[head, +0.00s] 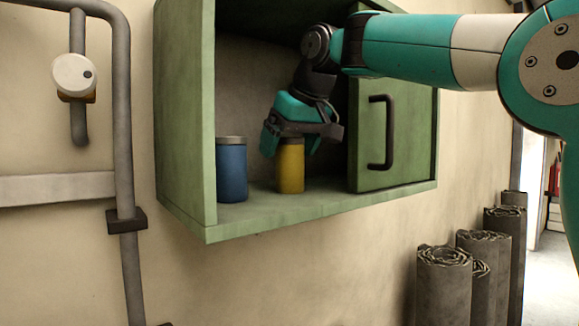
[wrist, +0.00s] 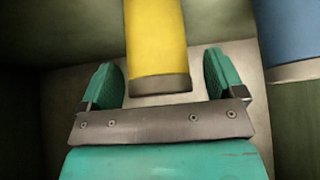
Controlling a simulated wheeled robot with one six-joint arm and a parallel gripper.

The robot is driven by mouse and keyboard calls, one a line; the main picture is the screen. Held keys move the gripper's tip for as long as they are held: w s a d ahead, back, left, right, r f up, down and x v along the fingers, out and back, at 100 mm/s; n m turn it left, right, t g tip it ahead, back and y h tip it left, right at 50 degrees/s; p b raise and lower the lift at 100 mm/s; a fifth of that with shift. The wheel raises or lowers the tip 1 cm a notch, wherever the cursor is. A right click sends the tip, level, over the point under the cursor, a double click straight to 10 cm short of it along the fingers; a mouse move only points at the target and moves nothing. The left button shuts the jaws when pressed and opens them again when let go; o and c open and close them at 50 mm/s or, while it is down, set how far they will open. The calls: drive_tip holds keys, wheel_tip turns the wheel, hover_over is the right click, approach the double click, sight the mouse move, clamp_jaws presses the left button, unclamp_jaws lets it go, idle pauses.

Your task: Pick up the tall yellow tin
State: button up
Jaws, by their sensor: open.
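The yellow tin (head: 291,172) stands upright on the floor of the green wall cabinet, its top partly hidden by my gripper. My gripper (head: 297,140) is at the top of the tin, inside the cabinet, and its jaws are open. In the wrist view the yellow tin (wrist: 156,38) shows between the two teal fingers, with a visible gap on each side. Its grey-brown end rim faces the gripper's palm. I cannot tell exactly how far down the fingers reach along the tin.
A blue tin (head: 231,170) stands left of the yellow one; it also shows in the wrist view (wrist: 292,38). The green cabinet (head: 185,125) has side walls close by. A door panel with a dark handle (head: 381,133) covers its right part. Grey rolls (head: 444,285) stand below right.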

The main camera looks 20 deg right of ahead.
drive_tip(key=shift+c, duration=0.4)
drive_tip(key=c, duration=1.1)
drive_tip(key=shift+r, duration=0.2)
